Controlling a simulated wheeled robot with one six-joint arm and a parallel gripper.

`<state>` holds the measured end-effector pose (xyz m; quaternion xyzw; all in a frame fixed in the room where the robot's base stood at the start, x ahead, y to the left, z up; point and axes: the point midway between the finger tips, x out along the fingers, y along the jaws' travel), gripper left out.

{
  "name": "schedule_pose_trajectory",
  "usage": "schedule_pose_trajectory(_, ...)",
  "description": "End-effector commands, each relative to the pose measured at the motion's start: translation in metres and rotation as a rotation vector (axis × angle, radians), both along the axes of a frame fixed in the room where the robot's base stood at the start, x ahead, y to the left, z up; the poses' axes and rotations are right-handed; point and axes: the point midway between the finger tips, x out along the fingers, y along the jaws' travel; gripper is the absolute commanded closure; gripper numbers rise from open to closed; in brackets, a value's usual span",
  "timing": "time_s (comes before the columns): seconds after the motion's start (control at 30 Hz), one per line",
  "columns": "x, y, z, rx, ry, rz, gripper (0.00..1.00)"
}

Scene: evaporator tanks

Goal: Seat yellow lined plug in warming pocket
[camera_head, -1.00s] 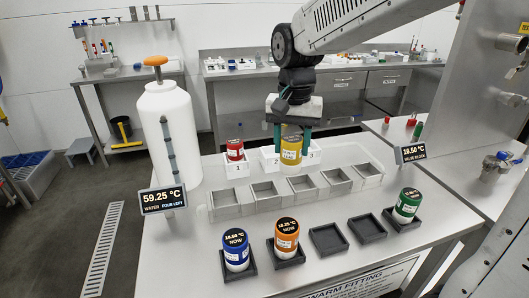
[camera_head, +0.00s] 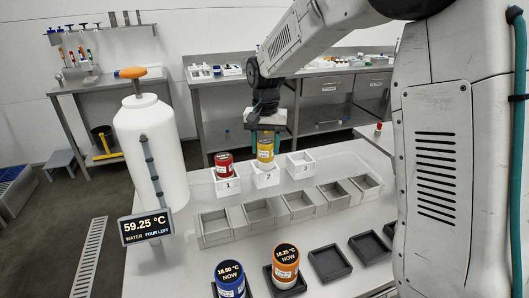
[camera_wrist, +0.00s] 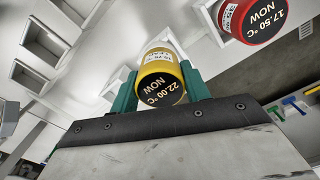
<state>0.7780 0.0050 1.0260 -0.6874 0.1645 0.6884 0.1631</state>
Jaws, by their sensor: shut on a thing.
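The yellow lined plug (camera_head: 265,149) is upright between the fingers of my gripper (camera_head: 265,138), over the white pocket marked 2 (camera_head: 267,178). I cannot tell whether its lower end is inside that pocket or just above it. In the wrist view the yellow plug (camera_wrist: 160,78) sits between the green fingers of my gripper (camera_wrist: 160,90), and its dark cap reads 22.00 °C NOW. A red plug (camera_head: 224,162) stands in white pocket 1 (camera_head: 229,186). It also shows in the wrist view (camera_wrist: 249,20), reading 17.50 °C. White pocket 3 (camera_head: 302,168) looks empty.
A row of empty grey pockets (camera_head: 259,212) lies in front of the white ones. Nearer are a blue plug (camera_head: 230,280), an orange plug (camera_head: 285,267) and empty dark trays (camera_head: 330,264). A white tank (camera_head: 153,158) with a 59.25 °C display (camera_head: 146,227) stands left.

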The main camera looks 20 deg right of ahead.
Motion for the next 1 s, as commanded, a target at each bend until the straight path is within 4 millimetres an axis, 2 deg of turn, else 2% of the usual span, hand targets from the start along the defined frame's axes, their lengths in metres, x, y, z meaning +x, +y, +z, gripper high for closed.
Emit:
schedule_pose_trajectory(0.1, 0.018, -0.004, -0.002, 0.0, 0.0, -0.002, 0.82)
schedule_pose_trajectory(0.2, 0.023, -0.006, -0.002, 0.0, -0.001, -0.002, 0.82)
schedule_pose_trajectory(0.33, 0.024, -0.006, -0.011, 0.0, 0.001, -0.002, 0.82)
schedule_pose_trajectory(0.5, 0.023, -0.006, -0.035, 0.0, 0.001, -0.003, 0.82)
schedule_pose_trajectory(0.9, 0.023, -0.007, -0.041, 0.0, 0.0, -0.003, 0.82)
schedule_pose_trajectory(0.93, 0.023, -0.007, -0.04, 0.0, 0.0, -0.003, 0.45)
schedule_pose_trajectory(1.0, 0.023, -0.007, -0.04, 0.0, 0.0, -0.003, 0.32)
